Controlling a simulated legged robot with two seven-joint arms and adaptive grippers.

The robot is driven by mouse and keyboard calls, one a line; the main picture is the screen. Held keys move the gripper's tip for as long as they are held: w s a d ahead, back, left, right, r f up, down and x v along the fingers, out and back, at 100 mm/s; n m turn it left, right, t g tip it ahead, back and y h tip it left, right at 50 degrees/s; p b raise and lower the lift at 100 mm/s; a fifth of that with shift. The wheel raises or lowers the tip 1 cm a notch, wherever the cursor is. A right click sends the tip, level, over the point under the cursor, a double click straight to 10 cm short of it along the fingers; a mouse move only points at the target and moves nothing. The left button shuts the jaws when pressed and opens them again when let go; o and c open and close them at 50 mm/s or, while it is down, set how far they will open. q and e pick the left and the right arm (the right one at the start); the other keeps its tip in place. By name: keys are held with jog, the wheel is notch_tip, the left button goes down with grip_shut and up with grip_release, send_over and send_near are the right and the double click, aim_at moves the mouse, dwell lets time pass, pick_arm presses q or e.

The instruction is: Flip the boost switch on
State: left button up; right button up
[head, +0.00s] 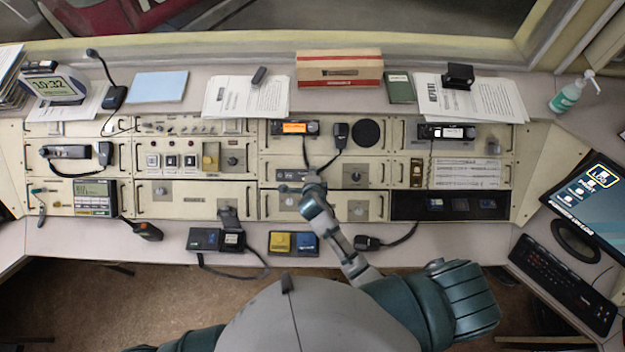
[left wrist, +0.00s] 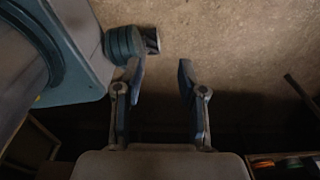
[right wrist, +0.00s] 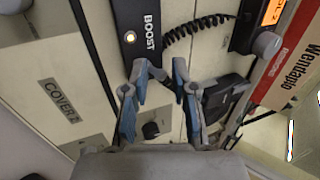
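The boost switch is on a dark plate labelled BOOST (right wrist: 150,50) in the right wrist view. A small bright round spot (right wrist: 130,37) sits beside the lettering; I cannot tell whether it is a lever tip or a lamp. In the head view a dark plate (head: 290,175) shows at the console's middle, partly beside my right gripper (head: 313,180). In the right wrist view my right gripper (right wrist: 160,70) is open and empty, its fingertips just below the plate's lettering. My left gripper (left wrist: 160,68) is open and empty above the floor in the left wrist view.
A coiled cord (right wrist: 195,30) and a dark handset (right wrist: 225,98) lie close to the right gripper. A black knob (right wrist: 151,130) and a COVER Z label (right wrist: 62,97) are nearby. The desk front holds radios (head: 205,240).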

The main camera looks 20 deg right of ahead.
jog(key=shift+d, duration=0.4)
jog(key=shift+s+r, duration=0.1)
jog(key=shift+r, duration=0.1)
jog(key=shift+s+a+r+p, duration=0.15)
jog(key=shift+r+p, duration=0.15)
jog(key=shift+p, duration=0.25)
pick_arm(q)
jog(key=r+p, duration=0.2)
jog(key=r, duration=0.1)
jog(key=r+p, duration=0.1)
jog(key=shift+d+r, duration=0.25)
jog(key=shift+d, duration=0.1)
pick_arm(e)
jog(key=s+r, duration=0.1)
jog(key=r, duration=0.1)
jog(key=s+a+r, duration=0.1)
jog(key=r, duration=0.1)
jog(key=shift+s, duration=0.3)
pick_arm(q)
jog(key=shift+d, duration=0.1)
pick_arm(e)
jog(key=shift+f, duration=0.1)
